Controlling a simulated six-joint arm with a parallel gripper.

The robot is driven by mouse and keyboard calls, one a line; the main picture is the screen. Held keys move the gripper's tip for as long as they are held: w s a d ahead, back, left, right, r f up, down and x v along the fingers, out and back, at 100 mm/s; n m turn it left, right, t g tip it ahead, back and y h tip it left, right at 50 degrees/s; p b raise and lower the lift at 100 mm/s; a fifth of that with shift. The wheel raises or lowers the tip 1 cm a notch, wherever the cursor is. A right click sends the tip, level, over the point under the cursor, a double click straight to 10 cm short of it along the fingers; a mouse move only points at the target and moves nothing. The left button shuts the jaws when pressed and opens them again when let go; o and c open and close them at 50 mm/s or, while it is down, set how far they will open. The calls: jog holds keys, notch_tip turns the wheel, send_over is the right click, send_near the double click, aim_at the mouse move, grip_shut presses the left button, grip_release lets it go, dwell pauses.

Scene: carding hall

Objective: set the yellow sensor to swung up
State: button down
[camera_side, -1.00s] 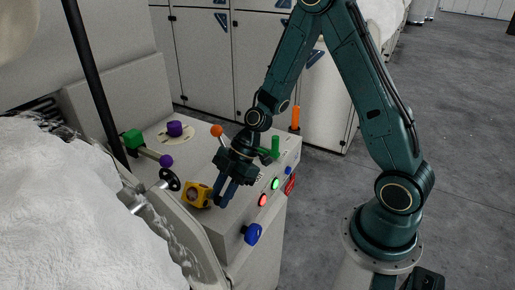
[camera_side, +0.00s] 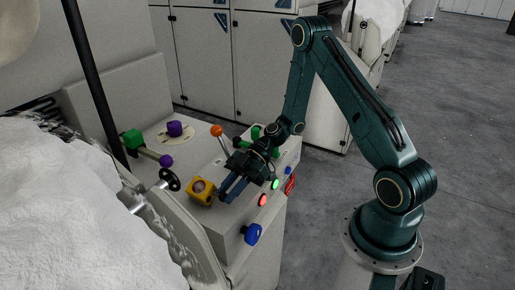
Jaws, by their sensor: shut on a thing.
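The yellow sensor (camera_side: 201,191) is a small yellow block with a round dark face, low on the near left part of the light machine panel (camera_side: 215,222). Its round face is turned upward. My gripper (camera_side: 224,197) comes in tilted from the upper right, with its blue fingers at the sensor's right side. The gripper is shut on the sensor; the exact contact is small and partly hidden by the fingers.
An orange-knobbed lever (camera_side: 216,131) stands close behind my gripper. A black handwheel (camera_side: 169,179) is left of the sensor. Lit green (camera_side: 275,184) and red (camera_side: 263,200) buttons and a blue knob (camera_side: 252,234) line the front. A purple knob (camera_side: 175,129) sits farther back.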

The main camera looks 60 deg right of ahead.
dwell(0.4)
jog(key=c, duration=1.5)
grip_release()
jog(key=shift+d, duration=0.15)
jog(key=v, duration=1.3)
jog(key=shift+d+r, duration=0.1)
jog(key=shift+d, duration=0.1)
